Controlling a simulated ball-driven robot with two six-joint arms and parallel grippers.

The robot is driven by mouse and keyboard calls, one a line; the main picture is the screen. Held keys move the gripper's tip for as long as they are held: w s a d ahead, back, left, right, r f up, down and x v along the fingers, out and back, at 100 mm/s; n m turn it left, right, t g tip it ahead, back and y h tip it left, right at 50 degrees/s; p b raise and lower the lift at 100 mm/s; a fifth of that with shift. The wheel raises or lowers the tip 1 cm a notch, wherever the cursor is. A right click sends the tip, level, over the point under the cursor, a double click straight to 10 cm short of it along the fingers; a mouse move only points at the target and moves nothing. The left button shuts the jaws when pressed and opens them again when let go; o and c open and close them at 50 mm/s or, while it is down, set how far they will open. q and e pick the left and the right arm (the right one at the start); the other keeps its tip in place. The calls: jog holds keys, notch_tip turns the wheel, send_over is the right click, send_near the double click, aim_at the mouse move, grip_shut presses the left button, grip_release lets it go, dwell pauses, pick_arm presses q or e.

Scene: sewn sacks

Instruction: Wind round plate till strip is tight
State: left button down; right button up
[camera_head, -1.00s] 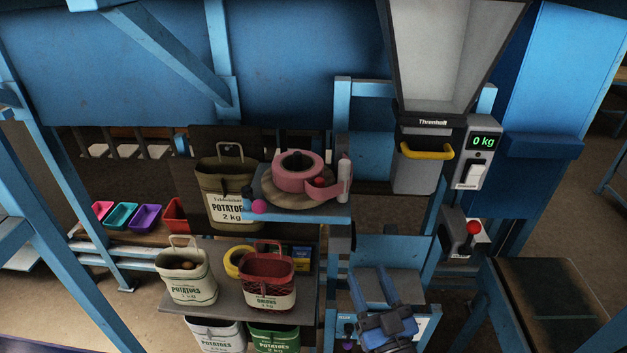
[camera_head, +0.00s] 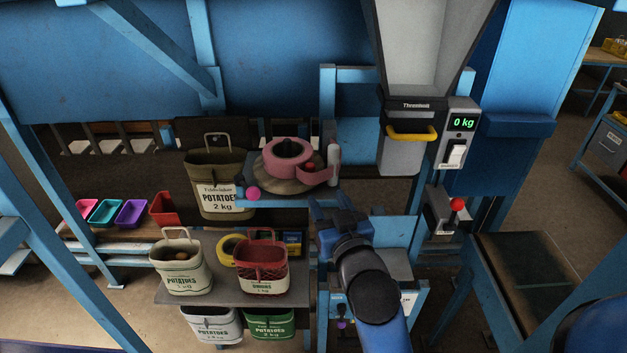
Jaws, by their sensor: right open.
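The round plate (camera_head: 290,187) is a brown disc on a blue stand behind the shelf of sacks. A pink roll (camera_head: 287,156) with a dark centre sits on it. A pink strip (camera_head: 318,177) runs from the roll to the right, beside a pale upright post (camera_head: 334,155) and a red knob (camera_head: 310,168). I cannot tell how tight the strip is. My right gripper (camera_head: 328,208) is open and empty, just in front of and below the plate's right side, apart from it. My left gripper is out of view.
A magenta ball (camera_head: 253,193) is at the stand's left front corner. Potato sacks (camera_head: 180,262) and a red onion sack (camera_head: 262,268) stand on the shelf in front. A weighing hopper with a yellow handle (camera_head: 411,135) hangs at the right, with a red-knobbed lever (camera_head: 457,204) below.

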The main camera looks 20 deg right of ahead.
aim_at(312, 172)
jog(key=w+b, duration=0.6)
jog(key=w, duration=0.2)
jog(key=shift+w+a, duration=0.15)
jog(key=shift+w, duration=0.8)
grip_shut()
